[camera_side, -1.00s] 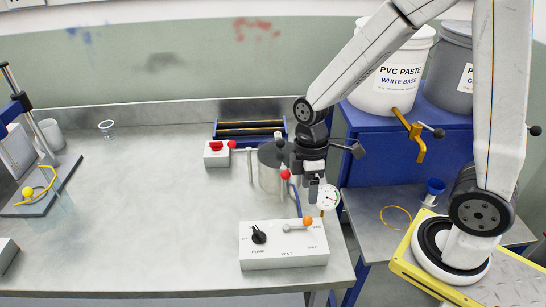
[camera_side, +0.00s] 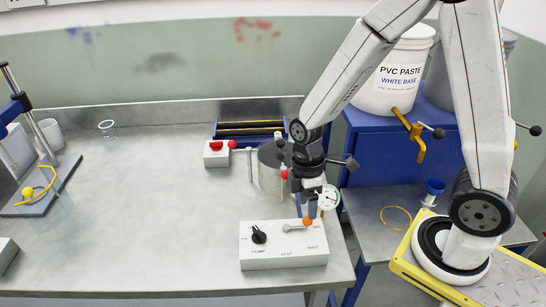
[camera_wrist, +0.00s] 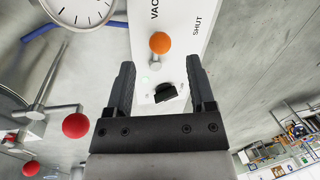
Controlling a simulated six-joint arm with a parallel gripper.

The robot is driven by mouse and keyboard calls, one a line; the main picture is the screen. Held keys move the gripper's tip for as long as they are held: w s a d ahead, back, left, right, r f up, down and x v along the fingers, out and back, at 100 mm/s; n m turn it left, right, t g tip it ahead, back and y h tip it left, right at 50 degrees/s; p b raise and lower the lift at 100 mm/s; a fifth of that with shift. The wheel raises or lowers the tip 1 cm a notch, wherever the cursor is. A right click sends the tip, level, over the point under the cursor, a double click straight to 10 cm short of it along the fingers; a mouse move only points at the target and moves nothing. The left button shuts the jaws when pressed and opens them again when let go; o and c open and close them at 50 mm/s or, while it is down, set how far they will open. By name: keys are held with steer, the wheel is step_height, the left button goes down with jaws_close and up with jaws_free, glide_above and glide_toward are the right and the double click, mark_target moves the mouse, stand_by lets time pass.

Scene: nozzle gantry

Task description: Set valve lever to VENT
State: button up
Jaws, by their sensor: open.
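The valve lever (camera_side: 295,227) is a short grey bar with an orange ball (camera_side: 307,221) at its end, on top of a white control box (camera_side: 285,262). In the wrist view the ball (camera_wrist: 160,42) lies just beyond the gap between my open fingertips (camera_wrist: 160,66), apart from both. Whether the ball is at fingertip height cannot be told.
A black rotary knob (camera_side: 259,235) sits on the same box, left of the lever. A dial gauge (camera_side: 328,198) and a metal pot (camera_side: 268,168) with red-balled handles stand close behind my gripper.

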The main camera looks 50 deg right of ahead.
steer(key=shift+s+a+f, duration=0.1)
steer(key=shift+s+f, duration=0.1)
steer(key=shift+f, duration=0.75)
steer(key=shift+s+a+f, duration=0.1)
steer(key=shift+s+f, duration=0.05)
steer(key=shift+f, duration=0.75)
jaws_close()
